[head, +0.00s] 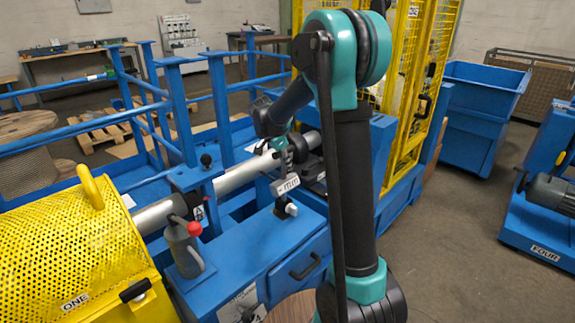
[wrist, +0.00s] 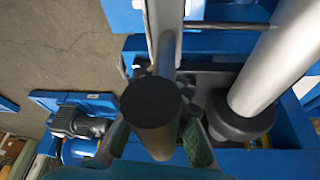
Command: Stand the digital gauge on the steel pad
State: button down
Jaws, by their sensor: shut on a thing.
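The digital gauge (head: 285,185), a small grey box with a marked light face, hangs in front of the silver shaft, above the blue cabinet top. In the head view my gripper (head: 286,158) is at its upper end, partly behind my own arm. In the wrist view the green finger pads (wrist: 158,142) close from both sides on a dark round-ended cylinder (wrist: 150,105), which appears to be the gauge's upper part. Whether the gauge's lower end touches anything is unclear. I cannot make out the steel pad for certain.
A silver shaft (head: 236,178) with a dark collar (wrist: 238,118) runs close beside the gauge. A small black-and-white part (head: 286,208) sits just below it on the blue cabinet (head: 262,244). A grey can with a red knob (head: 184,248) stands to the left.

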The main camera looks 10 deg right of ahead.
jog(key=shift+f, duration=0.5)
dwell(0.3)
jog(key=c, duration=1.4)
grip_release()
jog(key=shift+o, duration=0.2)
jog(key=shift+f, duration=0.1)
